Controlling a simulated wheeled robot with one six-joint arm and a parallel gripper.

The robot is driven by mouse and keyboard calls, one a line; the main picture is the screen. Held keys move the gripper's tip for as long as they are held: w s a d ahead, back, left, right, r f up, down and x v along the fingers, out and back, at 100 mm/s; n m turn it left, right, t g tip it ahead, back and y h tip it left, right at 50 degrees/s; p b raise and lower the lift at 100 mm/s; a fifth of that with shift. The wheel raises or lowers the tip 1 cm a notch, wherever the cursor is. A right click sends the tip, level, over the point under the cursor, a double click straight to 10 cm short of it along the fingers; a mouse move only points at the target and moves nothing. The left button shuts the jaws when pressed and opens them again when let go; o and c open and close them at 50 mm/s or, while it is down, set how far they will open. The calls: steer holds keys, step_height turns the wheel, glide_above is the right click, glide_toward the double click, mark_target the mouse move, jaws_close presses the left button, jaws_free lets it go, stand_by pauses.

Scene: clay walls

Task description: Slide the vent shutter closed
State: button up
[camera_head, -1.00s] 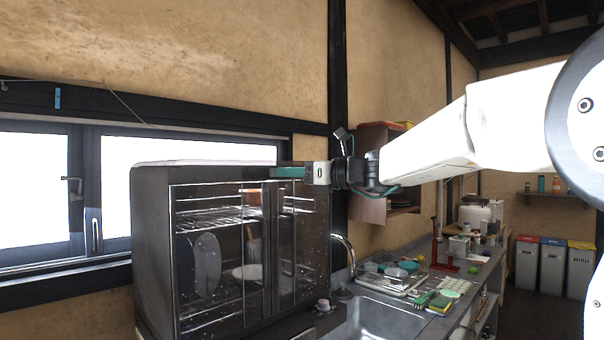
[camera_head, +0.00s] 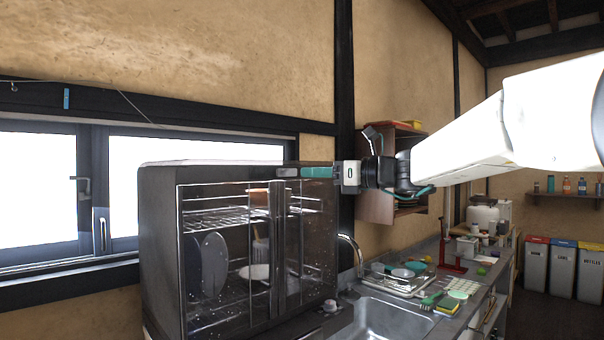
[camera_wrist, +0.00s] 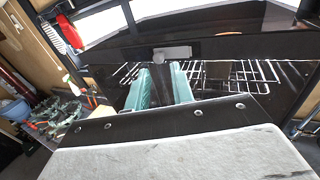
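A small grey tab (camera_wrist: 172,53) sits on a dark strip along the top front of a dark cabinet in the wrist view. It also shows in the head view (camera_head: 288,172), and looks like the handle of the vent shutter. The shutter's slots and how far it is open cannot be made out. My gripper (camera_wrist: 161,68) has two teal fingers with a gap between them and nothing held. The fingertips point at the tab from just short of it, apparently apart from it. In the head view my gripper (camera_head: 316,172) is at the cabinet's upper right, right of the tab.
The dark cabinet (camera_head: 160,240) has glass doors, with plates and wire racks inside. A sink (camera_head: 385,318), a dish rack (camera_head: 398,282) and a red stand (camera_head: 449,255) are to its right. A wall shelf (camera_head: 375,207) hangs behind my gripper. Bins stand far right.

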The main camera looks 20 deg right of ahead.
steer(key=shift+v, duration=1.75)
steer(key=s+a+f+n+g+h, duration=0.1)
steer(key=s+f+n+g+h, duration=0.15)
steer(key=s+f+n, duration=0.5)
steer(key=s+a+f+n+g+h, duration=0.2)
steer(key=s+f+n+g, duration=0.25)
steer(key=f, duration=0.55)
steer(key=s+d+f+n+g+h, duration=0.1)
steer(key=s+d+f+n+h, duration=0.1)
steer(key=s+f+n+h, duration=0.2)
steer(key=s+d+f+n+g+h, duration=0.2)
steer(key=s+f+n+h, duration=0.3)
steer(key=s, duration=1.4)
step_height(320, 180, down, 5)
steer(key=n, duration=0.5)
steer(key=shift+r, duration=0.1)
